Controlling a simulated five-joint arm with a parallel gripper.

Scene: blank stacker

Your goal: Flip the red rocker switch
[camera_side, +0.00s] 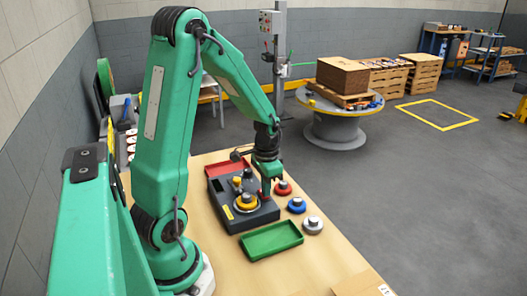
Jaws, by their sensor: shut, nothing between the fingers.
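My gripper (266,188) points down over the right side of a dark grey machine box (264,216) on the wooden table. Its fingers are shut with nothing between them. A small red patch (265,194) shows right at the fingertips, on the box; it may be the red rocker switch, mostly hidden by the fingers. I cannot tell which way it is tilted or whether the fingers touch it. A yellow-and-grey stacked disc (247,203) sits on the box to the left of my gripper.
Red (283,188), blue (296,205) and grey (313,224) knobbed discs stand in a row right of the box. An empty green tray (271,240) lies in front, and a red tray (226,167) behind. The table's front right is mostly clear, with a cardboard piece (360,284) there.

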